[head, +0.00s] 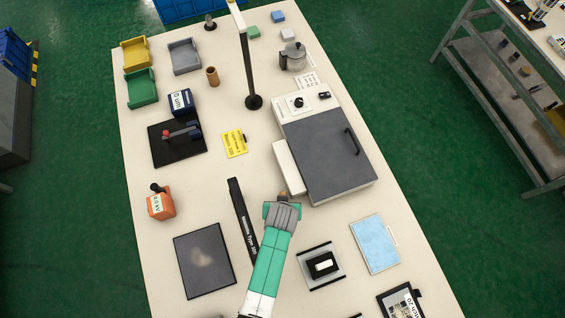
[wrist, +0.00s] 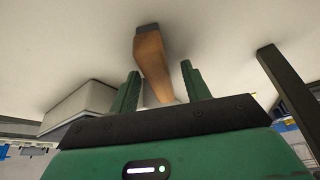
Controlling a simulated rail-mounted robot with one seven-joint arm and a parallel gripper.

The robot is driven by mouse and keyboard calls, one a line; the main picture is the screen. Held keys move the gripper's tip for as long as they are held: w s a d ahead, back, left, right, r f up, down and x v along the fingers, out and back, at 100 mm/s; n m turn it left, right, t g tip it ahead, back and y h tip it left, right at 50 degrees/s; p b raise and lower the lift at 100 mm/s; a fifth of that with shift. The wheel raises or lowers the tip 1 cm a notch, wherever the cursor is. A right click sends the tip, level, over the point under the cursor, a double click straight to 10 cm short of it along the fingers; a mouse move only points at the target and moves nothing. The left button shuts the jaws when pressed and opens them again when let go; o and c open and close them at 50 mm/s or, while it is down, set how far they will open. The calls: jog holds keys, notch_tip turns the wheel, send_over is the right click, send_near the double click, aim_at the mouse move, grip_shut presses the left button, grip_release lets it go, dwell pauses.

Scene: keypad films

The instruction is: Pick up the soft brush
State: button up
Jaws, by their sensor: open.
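The soft brush (wrist: 151,58) shows in the wrist view as a brown wooden handle with a dark end. Its handle lies between the two green fingers of my gripper (wrist: 160,72), with gaps visible beside it; its lower part is hidden behind the gripper body. My gripper is open and not closed on the brush. In the head view my gripper (head: 282,208) is over the table, just below the white side box of the grey-lidded machine. Only a small brown bit of the brush (head: 284,195) shows there, past the fingers.
The grey-lidded machine (head: 328,150) and its white side box (head: 288,167) stand close above my gripper. A black labelled strip (head: 238,205) lies left of my arm. A lamp post (head: 246,65) stands farther back. A framed black item (head: 320,266) and blue pad (head: 374,244) lie right.

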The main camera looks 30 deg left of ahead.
jog(key=shift+f, duration=0.25)
dwell(0.4)
grip_shut()
